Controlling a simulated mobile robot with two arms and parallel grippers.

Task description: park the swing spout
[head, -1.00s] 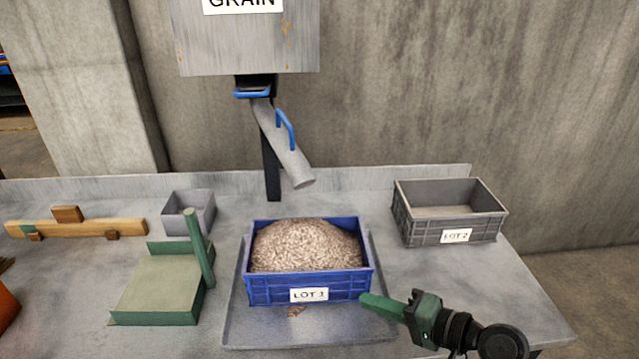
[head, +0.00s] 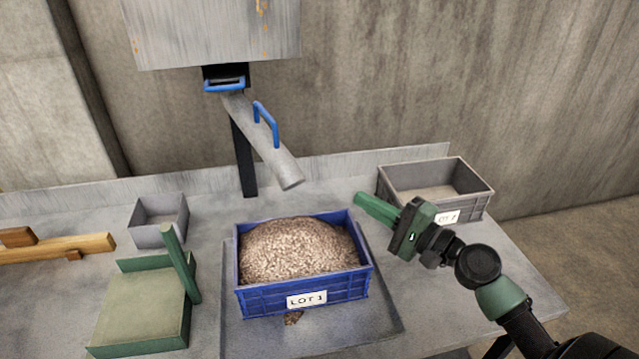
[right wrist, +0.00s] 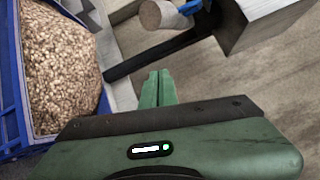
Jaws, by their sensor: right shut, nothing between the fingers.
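The swing spout (head: 262,140) is a grey tube hanging from the grain hopper (head: 212,32), slanting down to the right with a blue handle (head: 266,124) on its upper side. Its open lower end is above and behind the blue LOT 1 crate (head: 303,299), which is heaped with grain. My right gripper (head: 360,198) is shut and empty, to the right of the crate and in front of the grey LOT 2 crate, apart from the spout. In the right wrist view the shut fingers (right wrist: 157,88) point toward the spout's end (right wrist: 158,14). My left gripper is not in view.
The grey LOT 2 crate (head: 432,180) stands empty at the back right. The LOT 1 crate sits on a grey tray (head: 385,322).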

